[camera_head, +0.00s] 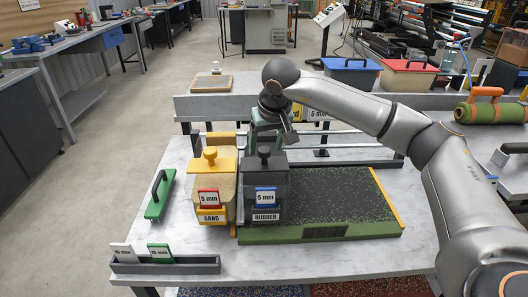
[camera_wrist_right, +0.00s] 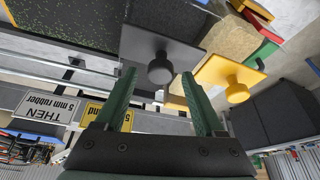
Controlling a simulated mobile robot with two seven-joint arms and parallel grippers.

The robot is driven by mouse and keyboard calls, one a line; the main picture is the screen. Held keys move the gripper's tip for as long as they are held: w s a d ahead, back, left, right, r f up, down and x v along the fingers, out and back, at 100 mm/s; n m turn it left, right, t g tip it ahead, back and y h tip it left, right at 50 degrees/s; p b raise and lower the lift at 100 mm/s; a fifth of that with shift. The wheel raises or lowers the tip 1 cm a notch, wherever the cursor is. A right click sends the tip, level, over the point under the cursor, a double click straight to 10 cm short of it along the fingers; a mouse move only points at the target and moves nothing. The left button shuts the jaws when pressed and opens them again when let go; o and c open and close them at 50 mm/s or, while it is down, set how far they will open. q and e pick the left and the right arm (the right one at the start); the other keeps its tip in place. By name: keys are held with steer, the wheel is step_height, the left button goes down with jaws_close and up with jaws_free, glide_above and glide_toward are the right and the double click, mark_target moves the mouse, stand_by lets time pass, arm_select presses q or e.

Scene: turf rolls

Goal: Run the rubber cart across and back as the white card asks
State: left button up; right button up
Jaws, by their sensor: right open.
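The rubber cart (camera_head: 265,193) is a dark box with a black knob, a RUBBER label and a blue 5 mm tag. It stands at the left end of the speckled turf bed (camera_head: 330,196), beside the sand cart (camera_head: 212,190). My right gripper (camera_head: 267,138) is just above and behind the black knob. In the wrist view the right gripper (camera_wrist_right: 158,85) is open, with the black knob (camera_wrist_right: 160,68) near its fingertips, not gripped. The white card (camera_wrist_right: 48,106) reads "THEN 5 mm rubber", upside down, next to a yellow card (camera_wrist_right: 105,115). My left gripper is out of view.
A grey rack (camera_head: 190,265) at the front left holds a white and a green tag. A yellow strip (camera_head: 386,200) edges the bed's right end. The turf right of the carts is clear. A turf roll (camera_head: 490,112) lies at right.

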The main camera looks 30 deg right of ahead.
mark_target(265, 150)
steer(key=shift+x, duration=1.65)
jaws_close()
steer(key=shift+r, duration=0.1)
